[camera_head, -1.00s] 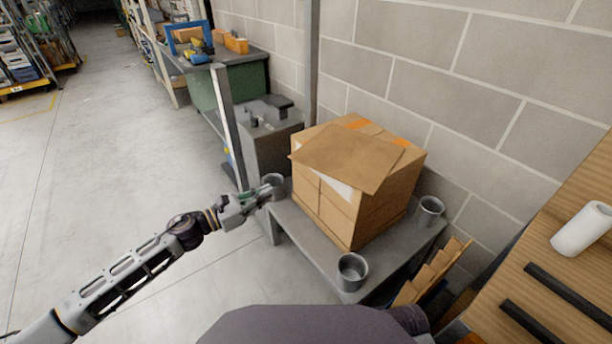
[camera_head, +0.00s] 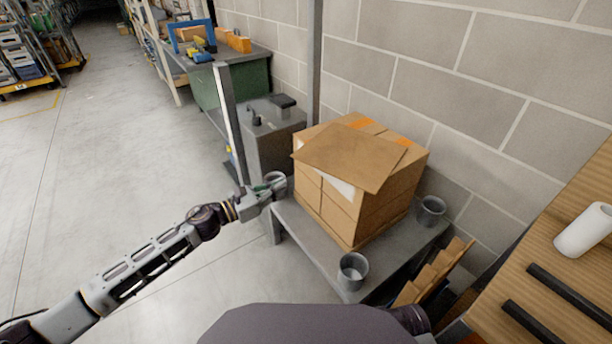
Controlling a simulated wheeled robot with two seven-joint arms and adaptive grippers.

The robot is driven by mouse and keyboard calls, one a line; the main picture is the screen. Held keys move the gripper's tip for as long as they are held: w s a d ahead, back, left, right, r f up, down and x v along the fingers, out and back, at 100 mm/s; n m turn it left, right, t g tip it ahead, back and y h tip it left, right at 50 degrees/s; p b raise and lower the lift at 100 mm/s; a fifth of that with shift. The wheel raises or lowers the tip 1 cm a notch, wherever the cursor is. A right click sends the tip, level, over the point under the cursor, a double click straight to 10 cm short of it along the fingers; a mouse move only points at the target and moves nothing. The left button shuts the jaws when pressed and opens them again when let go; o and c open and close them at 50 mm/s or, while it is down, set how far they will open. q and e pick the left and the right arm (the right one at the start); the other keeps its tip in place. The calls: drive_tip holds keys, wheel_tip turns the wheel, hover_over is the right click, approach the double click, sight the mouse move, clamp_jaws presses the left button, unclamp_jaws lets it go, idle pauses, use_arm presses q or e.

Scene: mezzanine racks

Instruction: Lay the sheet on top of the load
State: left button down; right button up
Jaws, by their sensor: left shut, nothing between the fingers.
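A brown sheet (camera_head: 351,156) lies on top of the load (camera_head: 341,205), a block of cardboard boxes. The sheet sits askew, and its near edge reaches out past the front of the boxes. A white patch shows under its near edge. The load stands on a grey platform (camera_head: 308,240). My left gripper (camera_head: 274,183) is at the platform's left corner, left of the load and apart from the sheet. It is shut and empty. My right gripper is not in view.
Grey cups (camera_head: 353,268) stand at the platform's corners, one (camera_head: 431,208) at the right. A wooden table (camera_head: 548,262) with a white roll (camera_head: 583,231) is at the right. Brown boards (camera_head: 432,274) lean below. A grey post (camera_head: 230,120) stands behind. Floor at left is clear.

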use_arm(q)
drive_tip(key=x, duration=1)
drive_tip(key=shift+b, duration=0.3)
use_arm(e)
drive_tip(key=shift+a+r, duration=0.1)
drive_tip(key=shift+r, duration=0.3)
use_arm(q)
drive_tip(key=x, duration=0.3)
drive_tip(key=shift+w+d, duration=0.2)
drive_tip(key=shift+d, duration=0.1)
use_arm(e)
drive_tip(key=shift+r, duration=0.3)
use_arm(q)
drive_tip(key=shift+a, duration=0.1)
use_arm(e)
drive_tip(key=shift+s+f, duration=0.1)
